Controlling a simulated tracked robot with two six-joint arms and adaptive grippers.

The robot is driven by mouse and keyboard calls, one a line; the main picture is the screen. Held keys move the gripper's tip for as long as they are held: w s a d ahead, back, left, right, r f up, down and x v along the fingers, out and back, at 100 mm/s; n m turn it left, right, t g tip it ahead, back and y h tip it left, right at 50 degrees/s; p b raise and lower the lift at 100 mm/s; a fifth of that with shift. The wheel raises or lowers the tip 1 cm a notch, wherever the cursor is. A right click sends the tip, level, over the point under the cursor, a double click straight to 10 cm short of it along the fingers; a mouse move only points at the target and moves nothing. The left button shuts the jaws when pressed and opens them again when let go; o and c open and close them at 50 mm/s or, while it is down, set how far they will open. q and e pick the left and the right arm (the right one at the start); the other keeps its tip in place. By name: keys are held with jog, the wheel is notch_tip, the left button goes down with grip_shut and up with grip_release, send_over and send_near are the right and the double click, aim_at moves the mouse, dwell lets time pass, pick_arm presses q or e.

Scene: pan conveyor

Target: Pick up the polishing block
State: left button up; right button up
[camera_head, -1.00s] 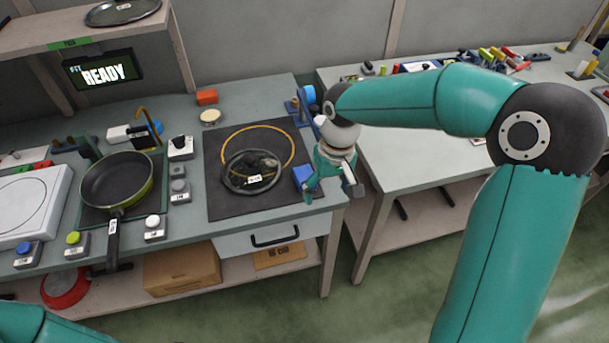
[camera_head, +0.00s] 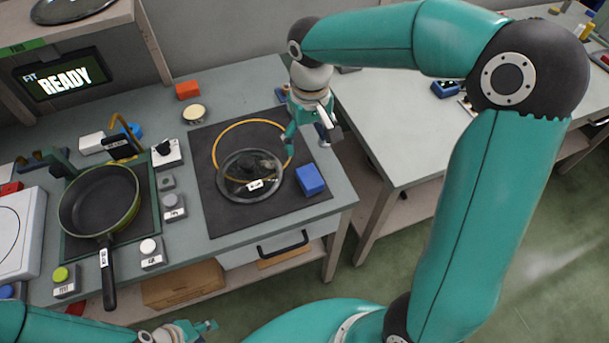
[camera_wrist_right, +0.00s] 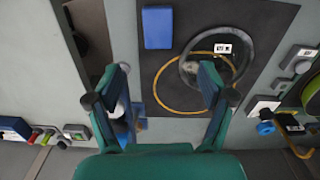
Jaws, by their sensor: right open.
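A blue block (camera_head: 310,180) lies on the right front part of the dark mat (camera_head: 222,205); no label shows whether it is the polishing block. It also lies near the top of the right wrist view (camera_wrist_right: 157,27). My right gripper (camera_head: 310,137) is open and empty, behind the block in the head view and apart from it.
A glass lid (camera_head: 250,175) and an orange ring (camera_head: 218,140) lie on the mat. A pan (camera_head: 98,198) stands to the left with several button boxes. An orange block (camera_head: 187,90) and a round pale disc (camera_head: 193,114) are at the back. A second table (camera_head: 400,130) stands right.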

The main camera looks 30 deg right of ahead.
send_near(309, 175)
jog(key=f, duration=0.5)
jog(key=shift+s+d+f, duration=0.1)
jog(key=shift+s+d, duration=0.15)
jog(key=shift+s, duration=0.1)
jog(key=shift+w+a+f+p, duration=0.15)
jog(key=shift+f+p, duration=0.25)
jog(key=shift+f, duration=1)
jog(key=shift+w+a+f+p, duration=0.15)
jog(key=shift+f+p, duration=0.2)
jog(key=shift+f, duration=1)
jog(key=shift+d, duration=0.1)
jog(key=c, duration=1.3)
jog(key=shift+r, duration=0.15)
notch_tip(309, 175, up, 20)
jog(key=shift+f+b, duration=0.1)
jog(key=shift+b, duration=0.35)
